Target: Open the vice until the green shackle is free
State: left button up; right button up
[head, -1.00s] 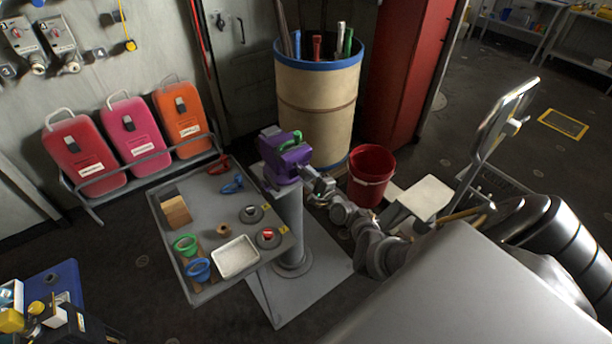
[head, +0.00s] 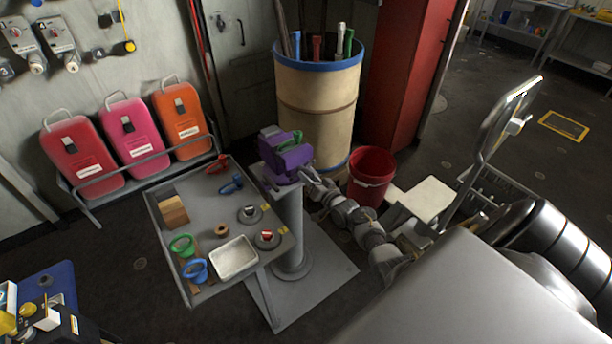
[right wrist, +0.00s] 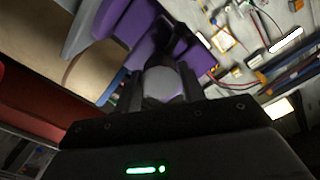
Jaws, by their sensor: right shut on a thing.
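The purple vice (head: 288,158) stands on a grey pedestal (head: 290,220) beside the bench. My right gripper (head: 308,175) is at its right side, shut on the vice handle. In the right wrist view, the fingers (right wrist: 162,88) close around the handle's round grey end (right wrist: 160,82), with the purple vice body (right wrist: 125,20) behind. My left gripper is not in view.
The grey bench (head: 205,215) left of the pedestal carries a white tray (head: 236,258), green (head: 182,245) and blue (head: 195,270) rings and small parts. A red bucket (head: 371,176) stands close to my right arm. A beige drum (head: 318,110) stands behind the vice.

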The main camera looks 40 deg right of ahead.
jog(key=n+b, duration=0.3)
jog(key=n, duration=1)
jog(key=shift+s+d+n, duration=0.1)
jog(key=shift+s+n, duration=0.05)
jog(key=shift+n, duration=0.75)
jog(key=shift+r, duration=0.1)
